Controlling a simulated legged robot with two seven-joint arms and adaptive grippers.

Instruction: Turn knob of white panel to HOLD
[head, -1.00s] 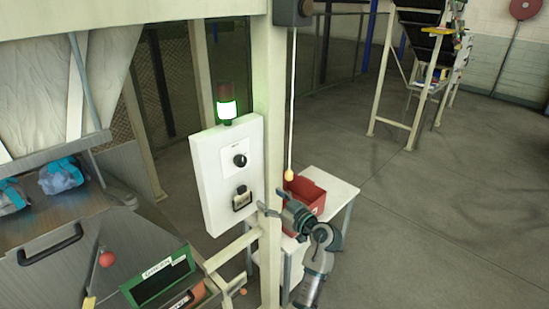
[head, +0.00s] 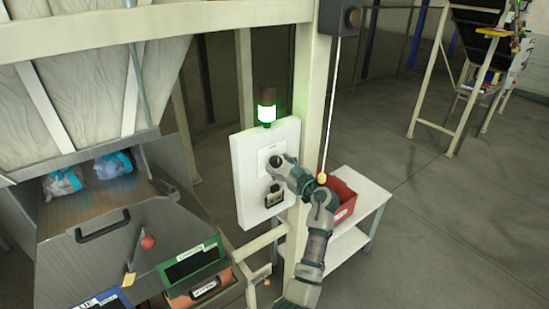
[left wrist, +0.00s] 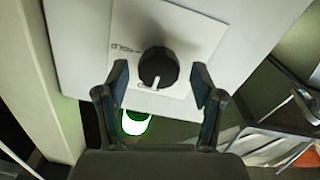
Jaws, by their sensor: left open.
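The white panel (head: 248,180) stands on a cream post, with a green-lit lamp (head: 267,112) on top. Its round black knob (left wrist: 158,69) has a white pointer line, which points down in the left wrist view, toward the lit lamp. In the head view the knob (head: 276,160) is partly covered by my left gripper (head: 285,170). My left gripper (left wrist: 160,80) is open, with one finger on each side of the knob in the picture and visible gaps. My right gripper is not in view.
A red bin (head: 343,200) stands on a white table (head: 370,205) to the right. A pull cord (head: 332,110) hangs beside the post. A metal chute with bagged items (head: 65,183) is left.

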